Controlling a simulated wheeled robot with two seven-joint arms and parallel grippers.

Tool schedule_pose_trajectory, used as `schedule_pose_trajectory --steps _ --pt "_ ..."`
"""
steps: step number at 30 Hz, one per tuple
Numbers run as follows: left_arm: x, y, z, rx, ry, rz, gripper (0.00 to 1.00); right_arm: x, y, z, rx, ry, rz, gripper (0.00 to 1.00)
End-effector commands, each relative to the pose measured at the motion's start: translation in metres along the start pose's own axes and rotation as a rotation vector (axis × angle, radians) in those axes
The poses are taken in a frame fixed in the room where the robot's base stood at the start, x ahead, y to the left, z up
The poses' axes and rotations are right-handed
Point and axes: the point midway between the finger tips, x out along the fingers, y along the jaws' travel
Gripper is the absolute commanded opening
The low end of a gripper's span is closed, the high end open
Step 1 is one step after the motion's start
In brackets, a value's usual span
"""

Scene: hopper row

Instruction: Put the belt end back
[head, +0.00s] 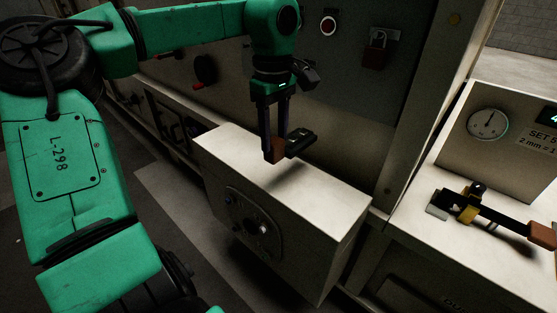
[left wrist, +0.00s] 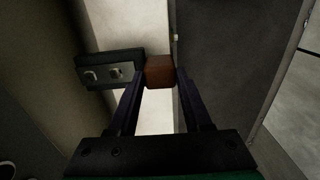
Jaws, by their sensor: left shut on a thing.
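My left gripper (head: 275,148) is shut on a small brown block with a dark flat piece joined to its side; I take this to be the belt end (head: 300,142). It is held above the pale top of a box-shaped housing (head: 330,187), apparently clear of it, with a shadow below. In the left wrist view the brown block (left wrist: 160,71) sits between the fingertips, and the dark piece (left wrist: 108,69) on its left carries two metal fittings. My right gripper is not in view.
At right, a bench holds a dial gauge (head: 487,123) and a bar tool with a yellow collar (head: 467,212).

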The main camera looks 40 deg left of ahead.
Motion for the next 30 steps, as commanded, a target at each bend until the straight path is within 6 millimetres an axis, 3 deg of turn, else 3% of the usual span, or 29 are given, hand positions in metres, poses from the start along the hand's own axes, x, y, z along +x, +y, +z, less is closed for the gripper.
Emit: schedule_pose_trajectory --steps 1,3,12,22,23,24,25,30 --pt "0.021 -0.001 0.0 0.003 -0.001 -0.002 0.0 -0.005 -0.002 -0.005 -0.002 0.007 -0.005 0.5" --pt "0.04 0.0 0.001 0.001 -0.002 -0.001 0.0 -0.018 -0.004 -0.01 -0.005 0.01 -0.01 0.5" --pt "0.09 0.0 0.0 0.001 0.0 0.0 0.0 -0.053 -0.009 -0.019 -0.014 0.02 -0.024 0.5" --pt "0.094 0.0 0.0 0.0 0.001 0.002 0.0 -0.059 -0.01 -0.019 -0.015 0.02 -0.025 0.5" --pt "0.094 0.0 0.0 0.0 0.001 0.001 0.57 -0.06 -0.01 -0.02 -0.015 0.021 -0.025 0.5" --pt "0.094 0.0 0.0 0.0 0.001 0.001 0.72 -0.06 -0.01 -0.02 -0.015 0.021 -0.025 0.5" --pt "0.094 0.0 0.0 0.0 0.001 0.001 0.79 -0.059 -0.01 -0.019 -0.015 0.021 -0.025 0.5" --pt "0.094 0.0 -0.001 0.0 0.001 0.001 0.79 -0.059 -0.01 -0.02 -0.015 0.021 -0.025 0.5"
